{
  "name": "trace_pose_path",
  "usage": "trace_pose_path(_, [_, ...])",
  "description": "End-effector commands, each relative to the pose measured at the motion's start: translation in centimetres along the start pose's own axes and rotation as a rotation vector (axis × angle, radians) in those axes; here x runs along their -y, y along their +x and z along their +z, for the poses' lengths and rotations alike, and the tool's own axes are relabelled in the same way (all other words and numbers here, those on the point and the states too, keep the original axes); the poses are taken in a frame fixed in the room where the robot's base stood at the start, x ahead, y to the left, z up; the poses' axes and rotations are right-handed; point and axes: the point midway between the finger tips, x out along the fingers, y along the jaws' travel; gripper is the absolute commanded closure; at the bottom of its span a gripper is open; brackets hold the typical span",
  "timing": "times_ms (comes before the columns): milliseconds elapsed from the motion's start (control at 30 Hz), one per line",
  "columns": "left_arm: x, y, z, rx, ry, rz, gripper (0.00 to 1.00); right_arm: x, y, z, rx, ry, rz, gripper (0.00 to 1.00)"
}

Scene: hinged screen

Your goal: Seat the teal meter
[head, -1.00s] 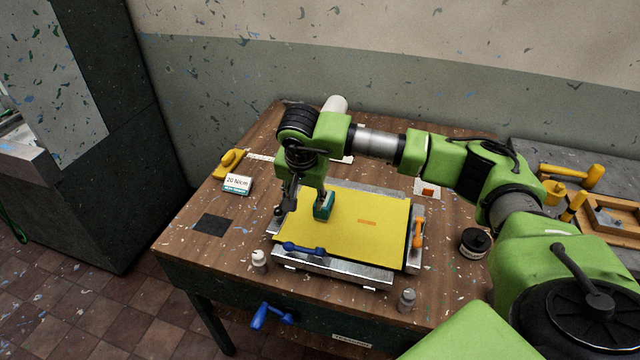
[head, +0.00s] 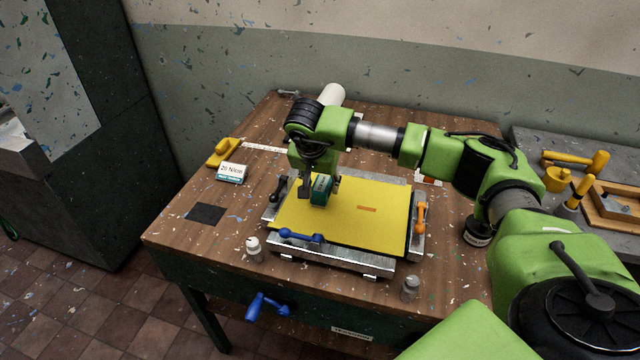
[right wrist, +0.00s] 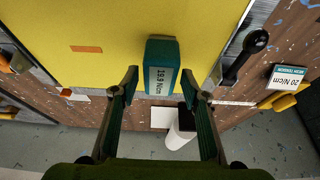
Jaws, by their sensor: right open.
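The teal meter (head: 320,189) stands on the yellow screen mesh (head: 350,230), towards its far left part. In the right wrist view the meter (right wrist: 161,66) shows a white face reading 19.9 N/cm. My right gripper (head: 321,187) is open, with its fingers on either side of the meter in the head view. In the right wrist view the gripper's fingertips (right wrist: 159,74) are apart, with visible gaps to the meter on both sides. The meter's contact with the mesh is partly hidden. My left gripper is not in view.
A metal frame (head: 330,262) with blue, orange and black handles surrounds the mesh. The wooden table's (head: 180,236) left front is mostly clear.

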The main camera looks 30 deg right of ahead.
Motion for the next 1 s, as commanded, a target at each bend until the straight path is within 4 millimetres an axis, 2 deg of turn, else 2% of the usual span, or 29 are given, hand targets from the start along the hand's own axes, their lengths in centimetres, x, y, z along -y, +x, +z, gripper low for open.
trace_pose_path(33, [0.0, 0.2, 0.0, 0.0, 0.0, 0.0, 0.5, 0.0, 0.2, 0.0, 0.0, 0.0, -0.001, 0.58])
trace_pose_path(67, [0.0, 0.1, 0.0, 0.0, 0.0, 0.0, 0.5, 0.0, 0.1, 0.0, 0.0, 0.0, -0.001, 0.64])
trace_pose_path(167, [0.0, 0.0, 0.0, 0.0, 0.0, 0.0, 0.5, 0.0, 0.0, 0.0, 0.0, 0.0, -0.001, 0.9])
trace_pose_path(200, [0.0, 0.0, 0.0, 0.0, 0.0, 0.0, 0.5, 0.0, 0.0, 0.0, 0.0, 0.0, -0.001, 0.91])
trace_pose_path(467, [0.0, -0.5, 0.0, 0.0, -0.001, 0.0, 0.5, 0.1, -0.7, -0.3, -0.001, 0.001, -0.003, 0.91])
trace_pose_path(800, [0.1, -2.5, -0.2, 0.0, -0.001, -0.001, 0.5, 0.1, -3.7, -1.6, -0.002, 0.0, -0.003, 0.91])
trace_pose_path(1000, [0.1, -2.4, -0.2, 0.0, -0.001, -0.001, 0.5, 0.0, -3.8, -1.6, -0.001, 0.0, -0.002, 0.91])
